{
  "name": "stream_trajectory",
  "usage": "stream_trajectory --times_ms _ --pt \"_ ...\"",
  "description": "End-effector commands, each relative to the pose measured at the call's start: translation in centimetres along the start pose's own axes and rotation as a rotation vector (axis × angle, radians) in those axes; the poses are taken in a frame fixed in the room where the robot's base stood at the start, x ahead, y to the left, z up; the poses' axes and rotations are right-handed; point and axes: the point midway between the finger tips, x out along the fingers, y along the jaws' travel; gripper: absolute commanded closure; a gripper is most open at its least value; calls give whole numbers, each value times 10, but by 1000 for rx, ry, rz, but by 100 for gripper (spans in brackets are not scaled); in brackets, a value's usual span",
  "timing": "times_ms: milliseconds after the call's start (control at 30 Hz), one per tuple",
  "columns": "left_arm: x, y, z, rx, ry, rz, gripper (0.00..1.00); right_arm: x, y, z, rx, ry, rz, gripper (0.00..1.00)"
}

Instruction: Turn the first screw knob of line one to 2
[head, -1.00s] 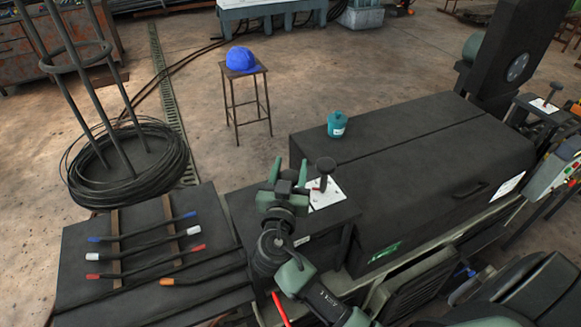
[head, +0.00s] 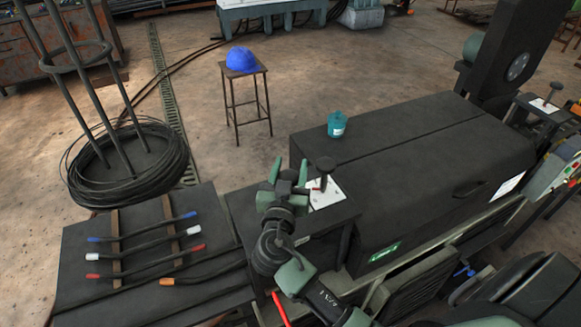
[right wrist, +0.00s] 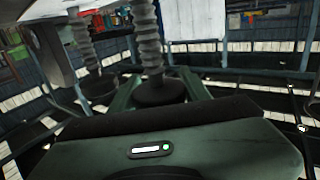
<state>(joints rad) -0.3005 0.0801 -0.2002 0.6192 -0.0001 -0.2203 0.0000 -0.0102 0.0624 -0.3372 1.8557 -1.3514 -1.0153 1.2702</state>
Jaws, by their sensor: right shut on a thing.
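My right gripper (head: 290,171) is at the left end of the small dark table by the line one machine. In the right wrist view its fingers lie either side of a dark round knob (right wrist: 160,93) on a ribbed screw, and it is shut on this knob. In the head view the gripper mostly hides that knob. A second black screw knob (head: 325,163) stands just to the right, free of the gripper; a white plate (head: 327,194) with a red mark lies by it. The numbers cannot be read. My left gripper is not in view.
The long dark machine cover (head: 420,180) with a green line sign (head: 385,252) stands right of the gripper, a teal pot (head: 337,124) on top. A bench with colour-ended rods (head: 150,235) lies left. Another knob (head: 552,88) stands far right.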

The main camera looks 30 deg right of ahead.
Motion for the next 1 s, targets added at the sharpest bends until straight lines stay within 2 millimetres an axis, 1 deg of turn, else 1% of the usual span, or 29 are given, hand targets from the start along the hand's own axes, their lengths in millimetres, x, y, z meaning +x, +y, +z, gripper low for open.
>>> stream_trajectory --times_ms 200,233,300,567,667,767,1000 --pt "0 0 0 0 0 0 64 0 0 0 0 0 0 94" --pt "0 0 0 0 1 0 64 0 0 0 0 0 0 48" --pt "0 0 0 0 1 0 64 0 0 0 0 0 0 32" --pt "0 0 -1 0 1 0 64 0 0 0 0 0 0 32" --pt "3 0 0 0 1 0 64 -4 0 2 1 -1 -1 32" --pt "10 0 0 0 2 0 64 -15 -1 4 3 -2 -2 32" --pt "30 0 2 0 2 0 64 -57 0 5 4 -3 -1 32"
